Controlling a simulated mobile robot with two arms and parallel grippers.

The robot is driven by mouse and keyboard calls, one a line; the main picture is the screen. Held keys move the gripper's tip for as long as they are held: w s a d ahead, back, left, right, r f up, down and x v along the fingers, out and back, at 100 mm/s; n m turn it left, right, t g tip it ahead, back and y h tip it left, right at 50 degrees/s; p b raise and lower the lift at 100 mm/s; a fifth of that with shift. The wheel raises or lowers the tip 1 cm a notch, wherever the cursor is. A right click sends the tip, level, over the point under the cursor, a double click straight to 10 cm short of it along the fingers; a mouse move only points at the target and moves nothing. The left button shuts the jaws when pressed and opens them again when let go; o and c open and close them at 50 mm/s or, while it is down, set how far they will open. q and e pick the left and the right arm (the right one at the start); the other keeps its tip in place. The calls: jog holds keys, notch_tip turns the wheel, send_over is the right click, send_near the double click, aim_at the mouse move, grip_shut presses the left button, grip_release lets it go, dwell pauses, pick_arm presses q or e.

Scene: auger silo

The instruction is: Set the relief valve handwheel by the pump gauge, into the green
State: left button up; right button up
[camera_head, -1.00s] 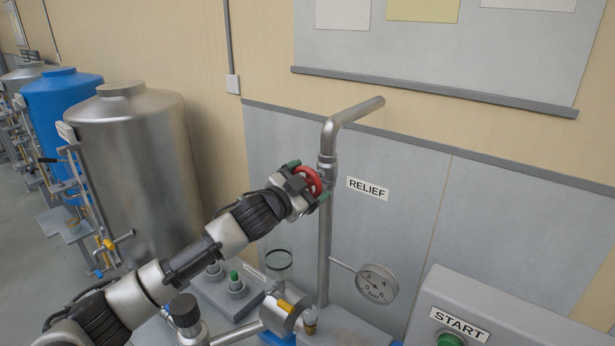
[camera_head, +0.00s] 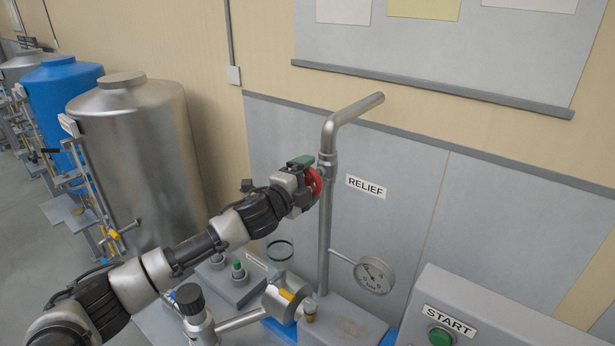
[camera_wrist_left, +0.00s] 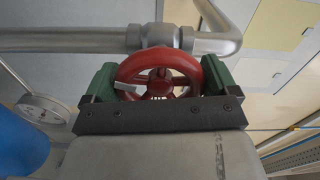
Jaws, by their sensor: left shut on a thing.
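The red relief valve handwheel (camera_head: 314,183) sits on the vertical grey pipe (camera_head: 325,235), beside the RELIEF label (camera_head: 366,187). My left gripper (camera_head: 309,177) is shut on the handwheel. In the left wrist view the handwheel (camera_wrist_left: 158,76) lies between the two green fingers of my left gripper (camera_wrist_left: 158,82), one on each side of its rim. The round pump gauge (camera_head: 374,275) is on a side branch low on the pipe. Its needle and any green band are too small to read. The gauge (camera_wrist_left: 43,108) also shows edge-on in the left wrist view. My right gripper is out of view.
A grey box with a START label (camera_head: 449,320) and green button (camera_head: 440,337) stands at the lower right. A steel tank (camera_head: 137,160) and a blue tank (camera_head: 62,95) stand at the left. A clear ring-topped cup (camera_head: 280,251) is below my left arm.

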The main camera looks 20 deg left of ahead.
pick_arm(q)
jog(key=shift+f+m, duration=0.1)
jog(key=shift+m, duration=0.6)
jog(key=o, duration=0.7)
jog(key=shift+c, duration=0.2)
jog(key=shift+s, duration=0.15)
jog(key=b+v, duration=0.3)
jog(key=v, duration=0.7)
jog(key=shift+s+b, duration=0.3)
jog(key=shift+b, duration=0.05)
jog(key=shift+a, duration=0.1)
